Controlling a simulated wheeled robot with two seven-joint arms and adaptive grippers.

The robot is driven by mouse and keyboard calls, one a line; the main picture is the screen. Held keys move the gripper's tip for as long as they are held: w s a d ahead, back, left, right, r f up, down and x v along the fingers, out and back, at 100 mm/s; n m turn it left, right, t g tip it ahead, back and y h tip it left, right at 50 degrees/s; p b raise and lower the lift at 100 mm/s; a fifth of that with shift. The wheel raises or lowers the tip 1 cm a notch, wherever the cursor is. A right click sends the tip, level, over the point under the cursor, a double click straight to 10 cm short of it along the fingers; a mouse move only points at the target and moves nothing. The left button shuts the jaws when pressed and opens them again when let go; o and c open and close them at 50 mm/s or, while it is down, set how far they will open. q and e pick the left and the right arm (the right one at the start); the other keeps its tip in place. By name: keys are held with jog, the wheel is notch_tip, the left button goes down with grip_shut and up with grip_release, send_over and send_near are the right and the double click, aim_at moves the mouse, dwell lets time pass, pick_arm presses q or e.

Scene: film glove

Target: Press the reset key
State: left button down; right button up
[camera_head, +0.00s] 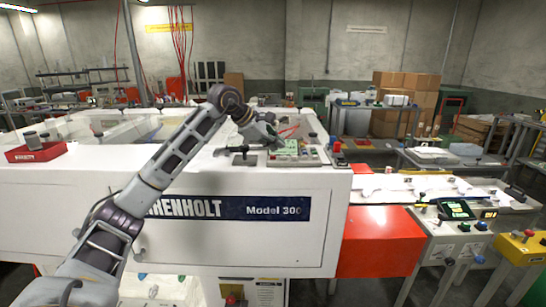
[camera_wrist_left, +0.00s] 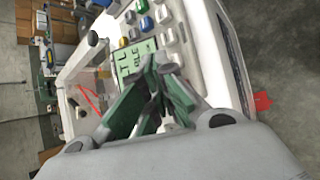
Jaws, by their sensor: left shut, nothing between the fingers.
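A light-coloured control panel (camera_head: 310,159) with a green display sits on top of the white machine. In the left wrist view the panel shows its green display (camera_wrist_left: 127,63) and several small keys in grey, yellow (camera_wrist_left: 143,6) and blue (camera_wrist_left: 129,17). I cannot read which one is the reset key. My left gripper (camera_head: 274,139) is at the panel, with its arm reaching across the machine's front. Its green-and-grey fingers (camera_wrist_left: 155,68) are shut and empty, over the panel beside the display. I cannot tell whether the tips touch it. My right gripper is out of view.
The white machine (camera_head: 240,245) fills the front, with a blue "Model 300" strip. A red tray (camera_head: 36,152) sits on its left top. A red block (camera_head: 380,241) and a second console (camera_head: 455,232) with buttons stand to the right. Cardboard boxes (camera_head: 405,95) are stacked behind.

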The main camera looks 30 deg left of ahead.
pick_arm(q)
jog(key=shift+f+b, duration=0.5)
jog(key=shift+f, duration=0.35)
dwell(1.1)
jog(key=shift+r, duration=0.15)
jog(key=shift+r+p, duration=0.75)
jog(key=shift+p, duration=0.1)
jog(key=shift+r, duration=0.1)
jog(key=shift+r+p, duration=2.2)
jog(key=shift+r, duration=0.25)
jog(key=shift+f, duration=0.1)
